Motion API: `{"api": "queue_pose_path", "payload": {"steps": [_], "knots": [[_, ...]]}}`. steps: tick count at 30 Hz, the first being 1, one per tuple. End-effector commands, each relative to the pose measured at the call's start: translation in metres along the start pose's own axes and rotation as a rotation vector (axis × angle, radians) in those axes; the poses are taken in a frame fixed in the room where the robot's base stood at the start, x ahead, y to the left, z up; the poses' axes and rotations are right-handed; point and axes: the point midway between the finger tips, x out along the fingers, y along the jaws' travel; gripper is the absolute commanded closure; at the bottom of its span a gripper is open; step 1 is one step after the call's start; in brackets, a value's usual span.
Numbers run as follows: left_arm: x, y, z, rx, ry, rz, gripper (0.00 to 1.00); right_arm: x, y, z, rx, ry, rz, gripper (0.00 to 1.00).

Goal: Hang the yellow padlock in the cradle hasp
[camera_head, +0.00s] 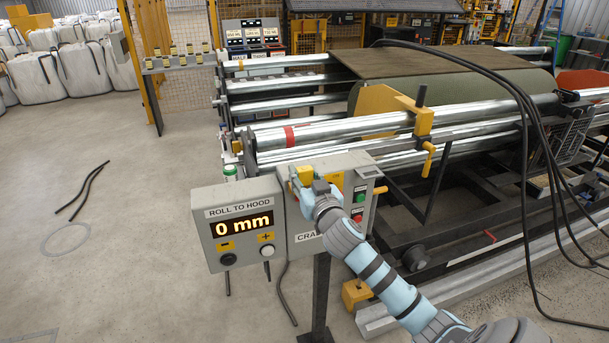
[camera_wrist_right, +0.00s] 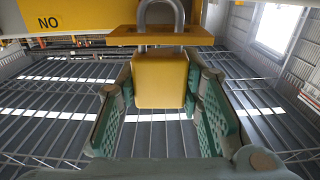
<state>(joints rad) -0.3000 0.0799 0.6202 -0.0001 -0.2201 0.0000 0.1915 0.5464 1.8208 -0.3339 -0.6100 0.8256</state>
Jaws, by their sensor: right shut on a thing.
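The yellow padlock (camera_wrist_right: 160,80) shows in the right wrist view, upright, with its grey shackle at the top. My right gripper (camera_wrist_right: 163,95) is shut on the padlock body, one green-padded finger on each side. A flat yellow plate (camera_wrist_right: 118,38) lies just above the body, and the shackle's legs appear to pass it; I cannot tell whether they go through a hole. In the head view my right gripper (camera_head: 308,190) is at the front of the grey cradle box (camera_head: 346,165), beside small yellow parts. There the arm largely hides the padlock and hasp. My left gripper is not in view.
The grey display box (camera_head: 236,228) reads 0 mm, left of the cradle box. Green and red buttons and a yellow handle (camera_head: 380,190) sit close to the gripper's right. Rollers and the turf roll (camera_head: 470,85) stand behind. The floor at left is mostly clear.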

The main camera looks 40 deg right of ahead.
Motion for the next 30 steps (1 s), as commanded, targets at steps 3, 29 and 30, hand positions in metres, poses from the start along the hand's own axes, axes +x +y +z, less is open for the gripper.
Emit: {"api": "queue_pose_path", "payload": {"steps": [3, 29, 30], "knots": [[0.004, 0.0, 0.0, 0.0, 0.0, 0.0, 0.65, 0.0, 0.0, 0.004, 0.0, 0.0, 0.0, 0.97], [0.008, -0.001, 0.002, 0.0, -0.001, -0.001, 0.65, -0.015, 0.0, 0.011, -0.003, -0.002, -0.001, 0.43], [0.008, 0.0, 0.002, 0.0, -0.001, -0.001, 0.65, -0.024, 0.0, 0.01, -0.004, -0.001, -0.002, 0.43]]}}
